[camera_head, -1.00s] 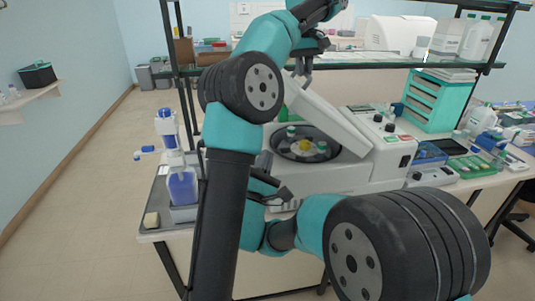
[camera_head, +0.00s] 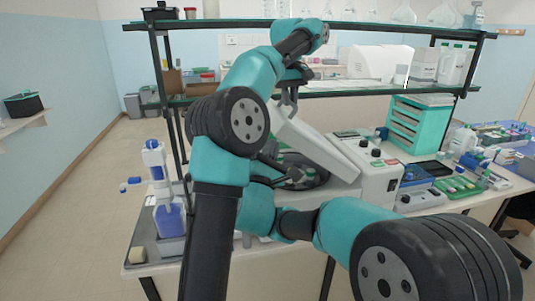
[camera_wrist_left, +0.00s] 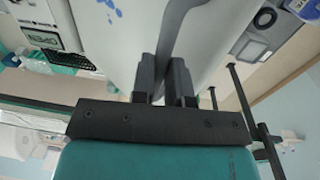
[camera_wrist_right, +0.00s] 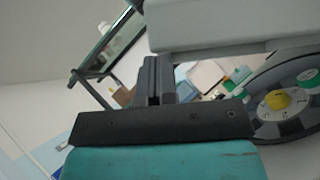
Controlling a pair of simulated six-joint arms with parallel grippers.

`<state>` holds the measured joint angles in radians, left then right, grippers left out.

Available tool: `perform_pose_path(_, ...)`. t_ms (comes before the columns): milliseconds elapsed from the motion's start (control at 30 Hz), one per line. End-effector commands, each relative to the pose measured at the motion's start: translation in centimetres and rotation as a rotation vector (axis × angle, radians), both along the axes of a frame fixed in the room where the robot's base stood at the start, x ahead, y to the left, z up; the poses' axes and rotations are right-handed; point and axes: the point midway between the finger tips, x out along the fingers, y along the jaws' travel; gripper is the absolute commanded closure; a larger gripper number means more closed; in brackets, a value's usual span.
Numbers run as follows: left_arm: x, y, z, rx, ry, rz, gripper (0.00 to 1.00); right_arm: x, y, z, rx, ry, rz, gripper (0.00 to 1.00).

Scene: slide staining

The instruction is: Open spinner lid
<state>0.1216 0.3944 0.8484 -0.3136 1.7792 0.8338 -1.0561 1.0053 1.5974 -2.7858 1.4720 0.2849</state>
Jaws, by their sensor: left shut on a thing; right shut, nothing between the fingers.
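The spinner is a pale machine with a control panel (camera_head: 378,165). Its lid (camera_head: 318,140) stands tilted up over the dark round bowl (camera_head: 318,180). My left gripper (camera_head: 289,92) is at the lid's upper edge, shut on its grey handle (camera_wrist_left: 183,30), which passes between the fingers in the left wrist view (camera_wrist_left: 165,78). My right gripper (camera_head: 292,175) is shut and empty, over the bowl area below the lid. In the right wrist view its fingers (camera_wrist_right: 158,78) are close to the lid's edge (camera_wrist_right: 235,42), with the rotor's yellow hub (camera_wrist_right: 277,100) to the right. My arms hide much of the spinner's front.
A glass shelf (camera_head: 350,91) crosses above the spinner. A teal drawer unit (camera_head: 418,125) stands to its right, with blue and green racks (camera_head: 457,187) on the bench. A blue wash bottle (camera_head: 168,217) stands at the left end.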

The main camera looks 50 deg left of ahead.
Motion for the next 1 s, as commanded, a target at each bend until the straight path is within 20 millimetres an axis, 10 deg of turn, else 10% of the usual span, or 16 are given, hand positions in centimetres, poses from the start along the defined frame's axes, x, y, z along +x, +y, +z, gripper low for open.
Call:
perform_pose_path(767,0.5,-0.3,-0.8,-0.009,0.015,-0.01,1.0,1.0,-0.7,2.2,0.068,0.103,-0.007,1.0)
perform_pose_path(800,0.4,-0.3,-0.8,-0.009,0.015,-0.009,0.82,1.1,-0.7,2.2,0.07,0.103,-0.007,1.0)
perform_pose_path(1000,0.3,-0.2,-0.6,-0.007,0.012,-0.006,0.63,1.1,-0.7,2.1,0.068,0.103,-0.007,1.0)
